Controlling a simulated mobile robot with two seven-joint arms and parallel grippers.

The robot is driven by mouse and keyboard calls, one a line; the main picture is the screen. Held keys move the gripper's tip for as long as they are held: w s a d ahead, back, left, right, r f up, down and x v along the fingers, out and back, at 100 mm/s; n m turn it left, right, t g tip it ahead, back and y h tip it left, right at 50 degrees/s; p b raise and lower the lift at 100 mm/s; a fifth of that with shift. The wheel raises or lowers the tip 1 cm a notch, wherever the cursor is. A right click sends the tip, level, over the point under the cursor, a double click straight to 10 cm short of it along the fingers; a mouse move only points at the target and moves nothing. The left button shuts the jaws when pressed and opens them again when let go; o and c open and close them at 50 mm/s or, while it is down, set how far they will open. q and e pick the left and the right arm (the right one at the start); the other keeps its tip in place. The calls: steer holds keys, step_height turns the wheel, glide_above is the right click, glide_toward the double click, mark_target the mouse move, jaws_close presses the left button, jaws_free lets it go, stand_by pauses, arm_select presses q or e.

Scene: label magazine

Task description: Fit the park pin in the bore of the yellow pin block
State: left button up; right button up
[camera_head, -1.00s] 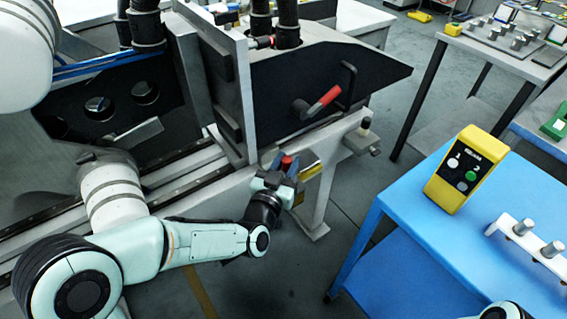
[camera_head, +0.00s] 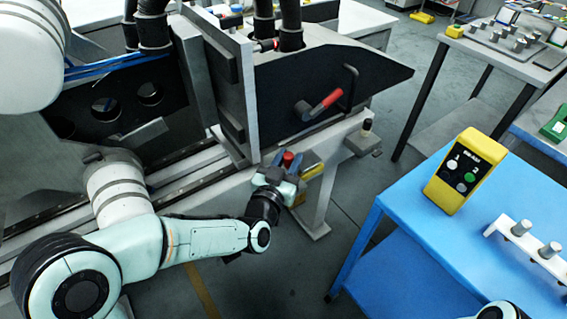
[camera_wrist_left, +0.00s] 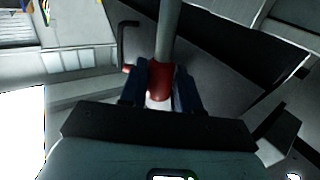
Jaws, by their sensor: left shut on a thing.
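My left gripper (camera_head: 289,166) is shut on the red grip of the park pin (camera_head: 288,157). In the left wrist view the red grip of the pin (camera_wrist_left: 160,80) sits between the two dark blue fingers (camera_wrist_left: 160,90), and its grey shaft points away from the gripper. The yellow pin block (camera_head: 313,171) is at the side of the machine rail, just right of the gripper in the head view. The gripper hides part of it. I cannot tell whether pin and block touch. The bore does not show. My right gripper is out of view.
A red-handled lever (camera_head: 318,104) and a black hooked handle (camera_head: 347,84) are on the machine behind the gripper. A blue table (camera_head: 400,225) at right bears a yellow button box (camera_head: 465,172) and a white rack (camera_head: 532,255) with grey pins. Open floor lies between machine and table.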

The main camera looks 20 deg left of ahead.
arm_select(q)
steer(key=shift+w+r, duration=0.15)
steer(key=shift+r, duration=0.45)
jaws_close()
steer(key=shift+d, duration=0.1)
steer(key=shift+p, duration=0.35)
steer(key=shift+w+d+f+y+p, duration=0.1)
steer(key=shift+w+d+y+p, duration=0.35)
steer(key=shift+p, duration=0.2)
steer(key=shift+s+d+n+g+y+p, duration=0.15)
steer(key=shift+n+g+y+p, duration=0.6)
steer(key=shift+p, duration=0.85)
steer(key=shift+s+a+b, duration=0.1)
steer(key=shift+a+b, duration=0.15)
steer(key=shift+b, duration=0.1)
steer(key=shift+f+b, duration=1.65)
steer(key=shift+f, duration=0.5)
